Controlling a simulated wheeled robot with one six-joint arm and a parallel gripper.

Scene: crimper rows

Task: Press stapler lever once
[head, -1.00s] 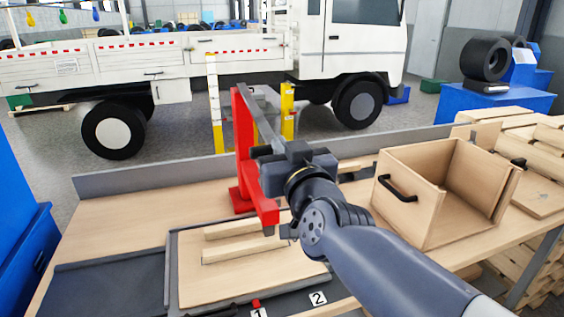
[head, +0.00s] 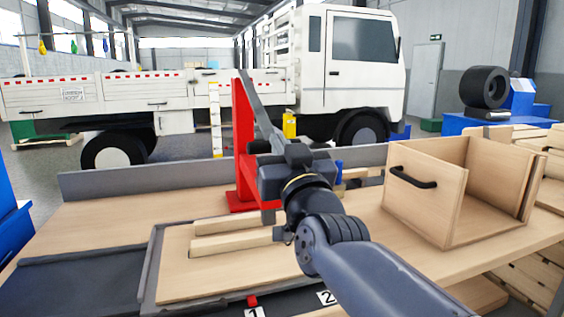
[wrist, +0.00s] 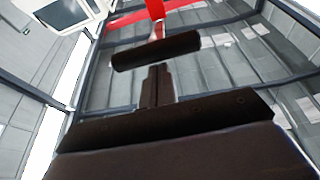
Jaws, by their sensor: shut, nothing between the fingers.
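The stapler is a tall red frame (head: 243,135) with a grey lever (head: 262,115) that slopes down from its top towards my gripper (head: 288,158). In the wrist view my gripper's fingers (wrist: 158,75) are together and empty. A dark round handle bar (wrist: 157,51) lies crosswise just past the fingertips, with a red part (wrist: 155,9) of the stapler above it in the picture. I see a small gap between fingertips and bar, but cannot tell the depth. In the head view my gripper body hides the fingertips and the lever's near end.
Two wooden strips (head: 225,243) lie on a board (head: 185,268) in front of the stapler. An open wooden box (head: 428,212) with a black handle stands to the right on the workbench (head: 105,215). A grey rail (head: 120,182) runs along the back. A white truck stands behind.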

